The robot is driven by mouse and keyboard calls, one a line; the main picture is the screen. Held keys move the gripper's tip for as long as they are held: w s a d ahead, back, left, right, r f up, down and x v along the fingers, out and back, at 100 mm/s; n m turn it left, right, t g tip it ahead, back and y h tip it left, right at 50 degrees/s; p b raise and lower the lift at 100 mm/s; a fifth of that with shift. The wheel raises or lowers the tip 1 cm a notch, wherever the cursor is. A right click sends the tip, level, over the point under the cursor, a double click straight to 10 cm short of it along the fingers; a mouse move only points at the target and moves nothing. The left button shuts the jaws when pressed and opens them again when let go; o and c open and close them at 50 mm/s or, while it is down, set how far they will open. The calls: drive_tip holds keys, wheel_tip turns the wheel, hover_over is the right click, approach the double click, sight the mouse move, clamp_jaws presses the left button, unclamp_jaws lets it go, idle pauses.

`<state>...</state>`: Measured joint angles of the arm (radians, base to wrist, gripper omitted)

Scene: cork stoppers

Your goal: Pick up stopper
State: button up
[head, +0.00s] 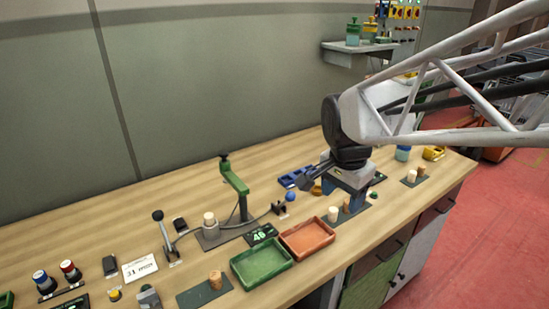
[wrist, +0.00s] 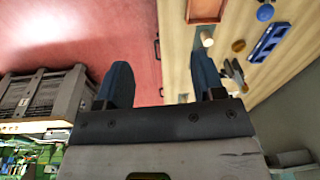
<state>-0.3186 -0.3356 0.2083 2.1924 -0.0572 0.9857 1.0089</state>
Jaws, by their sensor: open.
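A tan cork stopper (head: 347,204) and a pale stopper (head: 332,215) stand on a dark mat just below my gripper (head: 345,192) in the head view. Another cork stopper (head: 215,280) stands on a dark mat at the front left. A pale stopper (head: 411,176) and a cork one (head: 420,170) stand on a mat to the right. In the wrist view my gripper (wrist: 162,88) has its blue fingers wide apart with nothing between them. A pale cylinder, seemingly a stopper (wrist: 206,38), shows above the right finger.
A green tray (head: 262,282) and an orange tray (head: 333,238) lie left of my gripper. A blue knob (head: 290,196) and blue holder (head: 296,177) are close by. Red floor lies beyond the bench edge.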

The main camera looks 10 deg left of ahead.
drive_tip(key=w+a+f+m, duration=0.2)
drive_tip(key=w+a, duration=0.2)
drive_tip(key=a, duration=0.4)
drive_tip(key=w+a+f+m, duration=0.2)
drive_tip(key=w+a+m, duration=0.1)
drive_tip(key=a, duration=0.5)
drive_tip(key=m+g+h, duration=0.1)
drive_tip(key=m+h, duration=0.1)
drive_tip(key=m, duration=0.3)
hover_over(208, 215)
drive_tip(key=a, duration=0.1)
wheel_tip(208, 215, down, 9)
drive_tip(key=shift+a+r, duration=0.15)
drive_tip(key=shift+r, duration=0.05)
drive_tip(key=shift+d+f, duration=0.25)
drive_tip(key=shift+f, duration=1)
drive_tip(key=shift+f, duration=0.1)
drive_tip(key=shift+d+f, duration=0.25)
drive_tip(key=shift+f, duration=1)
drive_tip(key=shift+d+f, duration=0.2)
drive_tip(key=shift+f, duration=1.05)
